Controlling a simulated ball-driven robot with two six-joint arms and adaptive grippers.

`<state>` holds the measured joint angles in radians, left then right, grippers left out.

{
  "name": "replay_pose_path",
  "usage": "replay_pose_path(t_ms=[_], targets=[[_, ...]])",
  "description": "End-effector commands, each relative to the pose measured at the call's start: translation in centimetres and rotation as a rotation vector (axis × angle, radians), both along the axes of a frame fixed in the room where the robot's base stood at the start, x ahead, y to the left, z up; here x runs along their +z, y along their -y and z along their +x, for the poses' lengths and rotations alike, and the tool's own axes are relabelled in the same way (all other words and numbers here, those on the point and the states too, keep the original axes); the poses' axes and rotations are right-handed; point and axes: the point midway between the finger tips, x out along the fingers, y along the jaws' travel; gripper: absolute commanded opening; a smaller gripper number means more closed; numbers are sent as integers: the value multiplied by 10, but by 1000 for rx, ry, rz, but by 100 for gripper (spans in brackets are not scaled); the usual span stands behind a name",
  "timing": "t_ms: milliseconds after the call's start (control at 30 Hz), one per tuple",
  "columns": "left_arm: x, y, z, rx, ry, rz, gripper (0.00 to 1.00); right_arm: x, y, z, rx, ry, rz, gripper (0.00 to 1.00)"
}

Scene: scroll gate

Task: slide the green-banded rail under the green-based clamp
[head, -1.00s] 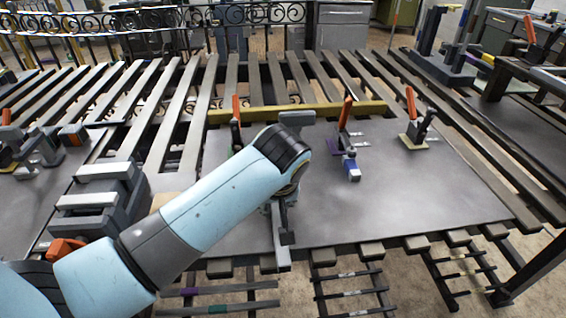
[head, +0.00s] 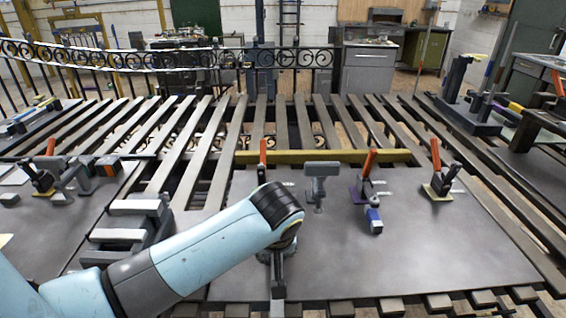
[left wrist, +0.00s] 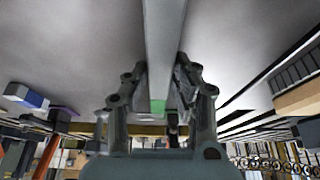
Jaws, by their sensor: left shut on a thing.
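My left gripper (head: 278,254) is shut on a grey rail (head: 277,285) near the front of the dark grey plate (head: 400,262). In the left wrist view the rail (left wrist: 164,45) runs between the fingers (left wrist: 160,85), with a green band (left wrist: 158,106) on it. A clamp with a red-orange handle (head: 263,152) stands beyond my left wrist; its base is hidden by my arm, so I cannot see its colour. To its right are a purple-based clamp (head: 365,178) and a yellow-based clamp (head: 438,178). My right gripper is not in view.
A grey T-topped post (head: 321,172) stands right of my wrist. A blue-ended piece (head: 374,220) lies before the purple-based clamp. A yellow bar (head: 335,157) runs along the plate's back. Grey blocks (head: 135,222) stand left; the plate's right front is clear.

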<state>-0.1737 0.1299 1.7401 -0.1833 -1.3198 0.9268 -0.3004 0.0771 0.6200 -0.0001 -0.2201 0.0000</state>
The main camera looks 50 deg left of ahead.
Motion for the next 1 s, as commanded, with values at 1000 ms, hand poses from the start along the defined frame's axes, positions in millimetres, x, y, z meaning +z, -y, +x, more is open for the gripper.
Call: replay_pose_path(t_ms=[1000], targets=[[0,-24,-28,0,-1,0,0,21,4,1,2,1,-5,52]])
